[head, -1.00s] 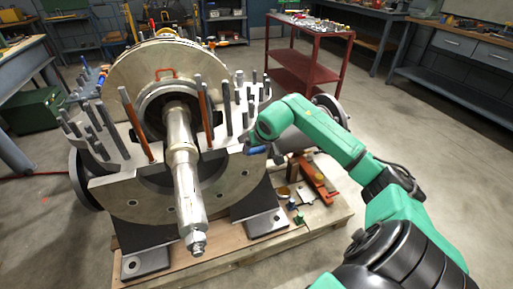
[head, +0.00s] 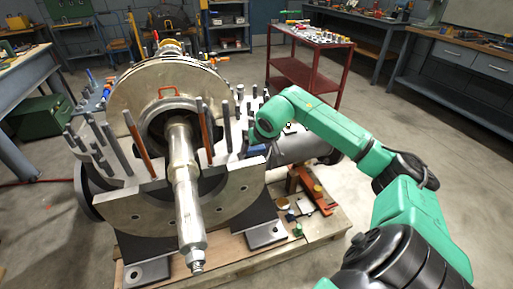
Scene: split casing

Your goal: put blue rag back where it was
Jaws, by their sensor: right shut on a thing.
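My right gripper (head: 252,142) is at the right side of the split casing (head: 120,212), at the end of the green arm reaching in from the right. Its fingers are mostly hidden by the wrist. A small patch of blue, which looks like the blue rag (head: 258,150), shows just below the wrist against the casing's right edge. The gripper is shut on it, though the grip itself is hard to see. My left gripper is not in view.
A metal shaft (head: 184,190) sticks out of the casing toward me. Upright studs (head: 227,125) and orange-brown rods (head: 137,143) stand around the flange. Small parts and an orange tool (head: 318,192) lie on the wooden pallet (head: 318,232). A red cart (head: 303,68) stands behind.

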